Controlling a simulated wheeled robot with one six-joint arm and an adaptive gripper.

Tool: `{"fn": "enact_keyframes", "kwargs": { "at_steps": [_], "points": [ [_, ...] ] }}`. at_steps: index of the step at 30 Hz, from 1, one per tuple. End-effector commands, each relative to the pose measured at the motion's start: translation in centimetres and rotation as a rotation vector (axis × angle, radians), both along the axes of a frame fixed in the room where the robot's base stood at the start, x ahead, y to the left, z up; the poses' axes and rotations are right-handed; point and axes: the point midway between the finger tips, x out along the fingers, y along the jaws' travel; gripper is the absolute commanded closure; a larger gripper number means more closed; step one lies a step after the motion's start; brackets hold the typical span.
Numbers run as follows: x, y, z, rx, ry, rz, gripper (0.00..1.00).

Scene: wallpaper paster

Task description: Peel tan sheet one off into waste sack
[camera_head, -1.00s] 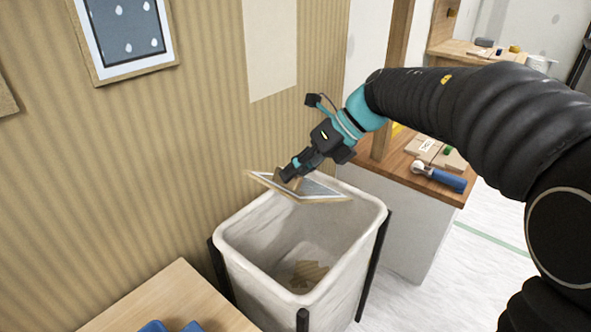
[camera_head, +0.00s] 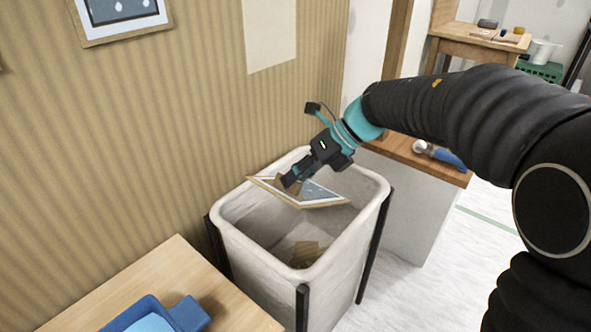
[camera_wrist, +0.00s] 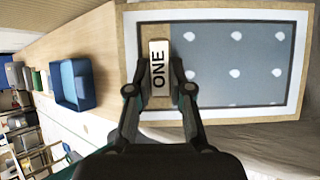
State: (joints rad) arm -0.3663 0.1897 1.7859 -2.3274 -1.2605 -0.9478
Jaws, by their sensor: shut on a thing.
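My gripper (camera_head: 288,184) is shut on the tan sheet one (camera_head: 318,197), seen close in the wrist view (camera_wrist: 240,116). The sheet has a tan border, a white line and a blue-grey middle with white drops. A white label reading ONE (camera_wrist: 159,66) lies on a tan strip between my fingers. The sheet is tilted over the mouth of the pale waste sack (camera_head: 268,262), which hangs in a dark-legged stand. A tan scrap (camera_head: 304,254) lies inside the sack.
The ribbed tan wall (camera_head: 190,110) is close behind the sack, with a similar framed sheet (camera_head: 122,12) and a plain pale patch (camera_head: 270,35). A wooden table (camera_head: 165,270) with a blue tray (camera_head: 150,315) stands front left. A wooden counter (camera_head: 400,148) with a blue-handled roller (camera_head: 440,155) is at right.

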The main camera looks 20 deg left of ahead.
Motion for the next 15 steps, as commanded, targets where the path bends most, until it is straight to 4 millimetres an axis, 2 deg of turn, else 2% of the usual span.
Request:
{"fn": "enact_keyframes", "kwargs": {
  "at_steps": [4,14,15],
  "points": [
    [0.03,0.01,-1.15,0.0,-0.001,-0.001,1.0],
    [0.03,0.01,-1.38,0.0,-0.001,-0.001,1.0],
    [0.02,0.02,-1.38,0.0,-0.001,-0.001,0.75]
  ]
}}
